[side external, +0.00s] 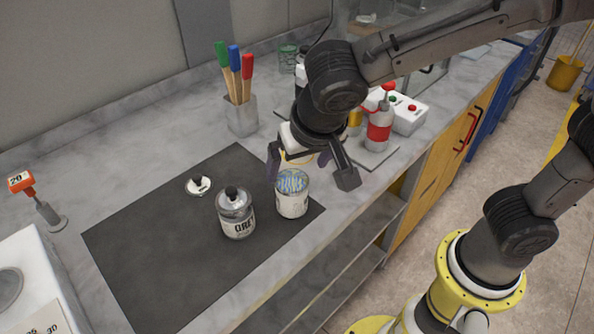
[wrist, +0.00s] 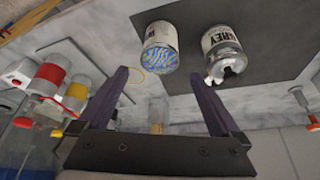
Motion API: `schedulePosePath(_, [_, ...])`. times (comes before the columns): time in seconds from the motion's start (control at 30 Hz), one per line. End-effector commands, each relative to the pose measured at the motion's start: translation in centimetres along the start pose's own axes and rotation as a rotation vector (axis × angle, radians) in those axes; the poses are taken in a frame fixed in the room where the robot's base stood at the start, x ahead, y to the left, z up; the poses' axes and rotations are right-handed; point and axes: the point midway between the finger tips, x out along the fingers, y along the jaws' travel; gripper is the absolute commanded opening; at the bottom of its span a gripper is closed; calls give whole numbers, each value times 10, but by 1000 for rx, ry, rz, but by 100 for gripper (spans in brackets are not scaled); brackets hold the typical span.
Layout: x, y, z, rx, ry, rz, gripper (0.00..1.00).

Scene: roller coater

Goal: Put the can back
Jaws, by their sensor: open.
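A white can (side external: 292,205) with a blue, green and yellow swirled top stands upright near the right corner of the dark mat (side external: 150,240). In the wrist view the can (wrist: 157,35) shows between and beyond the fingertips. My gripper (side external: 310,180) is open and empty, its two fingers spread around the can's upper area in the side view. The jar also shows in the wrist view (wrist: 222,42).
A small knobbed lid (side external: 198,186) lies on the mat. A holder (side external: 241,117) with coloured-handled tools stands behind it. A red-labelled bottle (side external: 379,130) and a white button box (side external: 408,115) stand to the right. The mat's left part is clear. The counter's front edge is close to the can.

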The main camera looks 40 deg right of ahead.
Motion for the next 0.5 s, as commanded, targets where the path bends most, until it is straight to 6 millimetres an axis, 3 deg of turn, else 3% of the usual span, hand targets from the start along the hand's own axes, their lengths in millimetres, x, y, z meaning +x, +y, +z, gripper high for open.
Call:
schedulePosePath(0.27, [-7, 5, -2, -1, -3, -2, 100])
schedulePosePath(0.37, [-13, 27, -10, -17, -17, -9, 100])
schedulePosePath(0.5, [-31, 90, -19, -70, -44, -41, 100])
